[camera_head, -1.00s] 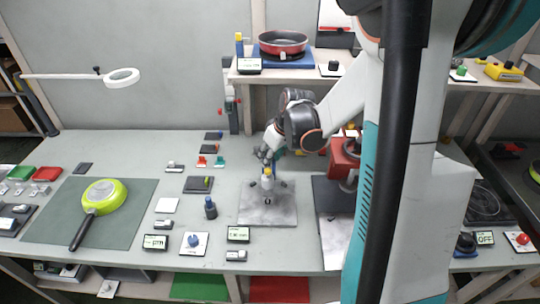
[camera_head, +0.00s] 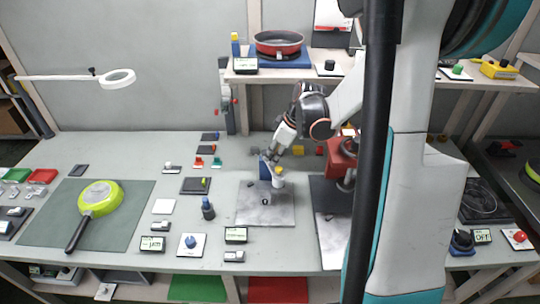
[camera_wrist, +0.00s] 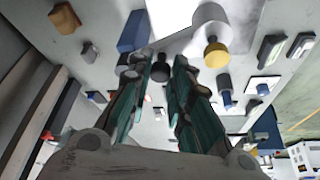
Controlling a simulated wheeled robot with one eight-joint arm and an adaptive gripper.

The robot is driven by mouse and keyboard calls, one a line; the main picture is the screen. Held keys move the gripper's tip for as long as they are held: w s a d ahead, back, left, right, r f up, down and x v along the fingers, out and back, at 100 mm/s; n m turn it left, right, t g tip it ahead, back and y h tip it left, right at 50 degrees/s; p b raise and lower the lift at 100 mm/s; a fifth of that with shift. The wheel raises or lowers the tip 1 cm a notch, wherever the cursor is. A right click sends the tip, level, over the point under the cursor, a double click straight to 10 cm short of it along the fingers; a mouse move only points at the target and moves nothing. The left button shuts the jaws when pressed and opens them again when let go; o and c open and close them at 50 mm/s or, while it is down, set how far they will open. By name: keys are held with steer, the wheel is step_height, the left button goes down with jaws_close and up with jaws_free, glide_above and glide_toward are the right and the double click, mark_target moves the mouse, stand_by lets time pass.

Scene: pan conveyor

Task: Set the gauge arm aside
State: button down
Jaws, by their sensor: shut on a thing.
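The gauge stands on a grey stone plate (camera_head: 250,213) in the middle of the bench. It shows a blue post (camera_head: 265,169) and a pale cylinder with a yellow cap (camera_head: 279,172) just to its right. In the wrist view the blue post (camera_wrist: 134,32) is upper left and the yellow cap (camera_wrist: 215,55) is upper right. My gripper (camera_head: 270,156) reaches down at a slant from the upper right to the top of the gauge. Its fingers are close around a black knob (camera_wrist: 159,68), which seems part of the gauge arm; the exact contact is partly hidden.
A green pan (camera_head: 99,197) lies on a dark green mat at the left. A blue-topped bottle (camera_head: 208,208) stands left of the plate. A red press (camera_head: 342,160) stands close to the right. A red pan (camera_head: 279,43) sits on the shelf behind. Small displays line the front.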

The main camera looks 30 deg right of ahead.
steer(key=shift+w+d+n+g+y, duration=0.1)
steer(key=shift+d+n+g+y, duration=0.2)
steer(key=shift+d+n, duration=0.6)
steer(key=shift+d+n+g+y, duration=0.1)
steer(key=shift+d+n+y, duration=0.3)
steer(key=shift+n, duration=0.9)
steer(key=c, duration=1.5)
jaws_free()
steer(key=shift+o, duration=0.2)
steer(key=shift+r, duration=0.15)
steer(key=v, duration=1.1)
steer(key=shift+r, duration=0.4)
steer(key=shift+d, duration=0.15)
